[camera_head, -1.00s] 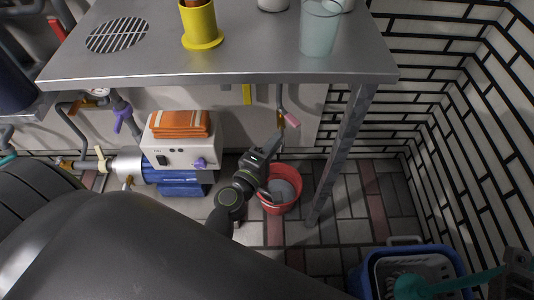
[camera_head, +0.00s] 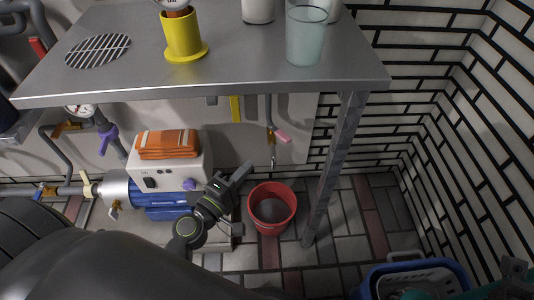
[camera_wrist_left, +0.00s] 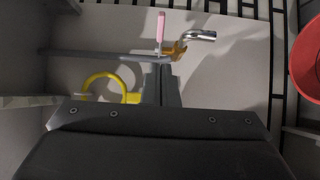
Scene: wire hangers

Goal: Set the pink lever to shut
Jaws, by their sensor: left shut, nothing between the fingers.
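The pink lever (camera_head: 283,137) sits on a small brass valve (camera_head: 271,134) on a thin grey pipe below the table. In the left wrist view the pink lever (camera_wrist_left: 160,32) stands out across the line of the pipe, beside the valve and its metal spout (camera_wrist_left: 200,36). My left gripper (camera_head: 240,174) is shut and empty, below and left of the lever and apart from it. Its fingertips (camera_wrist_left: 161,72) show in the left wrist view, pointing toward the valve. A dark and teal shape at the lower right edge may belong to my right side; its jaws cannot be made out.
A red bucket (camera_head: 271,210) stands on the floor below the tap, right of my gripper. The metal table (camera_head: 230,82) and its leg (camera_head: 330,170) bound the space. A blue pump (camera_head: 165,205) and white box with orange towels (camera_head: 167,144) stand left. A blue basket (camera_head: 430,268) is at lower right.

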